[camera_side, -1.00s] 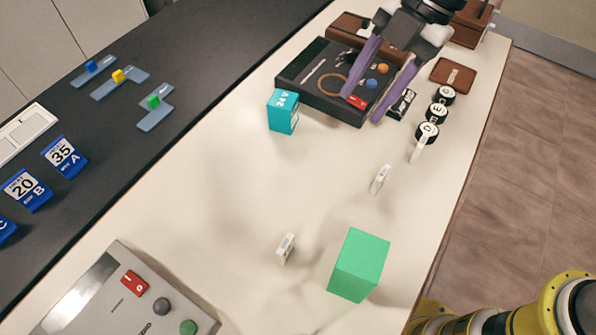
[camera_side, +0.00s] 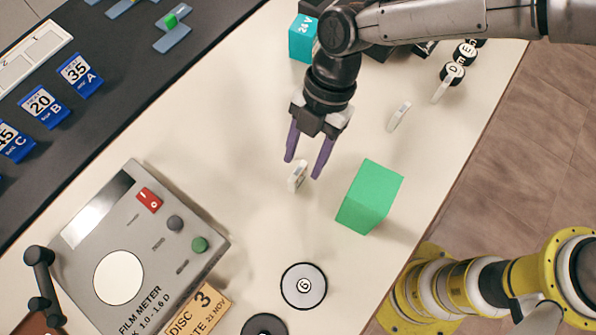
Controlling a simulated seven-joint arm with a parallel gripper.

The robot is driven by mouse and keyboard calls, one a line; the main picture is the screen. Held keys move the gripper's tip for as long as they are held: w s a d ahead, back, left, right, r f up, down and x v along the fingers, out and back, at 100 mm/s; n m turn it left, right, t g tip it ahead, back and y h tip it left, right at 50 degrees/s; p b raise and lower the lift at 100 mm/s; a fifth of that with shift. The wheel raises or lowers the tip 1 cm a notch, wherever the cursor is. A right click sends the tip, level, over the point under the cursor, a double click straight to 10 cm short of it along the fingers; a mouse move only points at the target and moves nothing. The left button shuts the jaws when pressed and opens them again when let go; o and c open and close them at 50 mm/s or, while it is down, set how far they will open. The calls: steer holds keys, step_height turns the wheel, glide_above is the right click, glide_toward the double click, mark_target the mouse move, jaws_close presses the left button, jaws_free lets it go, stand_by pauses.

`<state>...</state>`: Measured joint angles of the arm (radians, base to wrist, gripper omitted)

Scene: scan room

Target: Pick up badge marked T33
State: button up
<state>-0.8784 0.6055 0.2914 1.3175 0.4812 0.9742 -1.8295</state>
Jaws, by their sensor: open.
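My gripper (camera_side: 304,167) hangs over the middle of the pale table with its two purple fingers apart. A small white badge-like piece (camera_side: 297,177) stands on edge just below and between the fingertips. I cannot tell whether the fingers are at its height or above it. A second small white piece (camera_side: 399,116) is farther right and back. A third white piece (camera_side: 442,88) leans by the black letter disc. Their markings are too small to read, so I cannot tell which one is T33.
A green block (camera_side: 369,196) stands close to the right of my gripper. A teal 24 V box (camera_side: 302,39) is behind it. A grey film meter (camera_side: 135,255) lies at front left. A white disc marked 6 (camera_side: 303,286) lies in front. Bare table lies around the nearest white piece.

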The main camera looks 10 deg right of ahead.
mark_target(301, 166)
steer(key=shift+w+x, duration=0.2)
steer(key=shift+x, duration=2.6)
jaws_close()
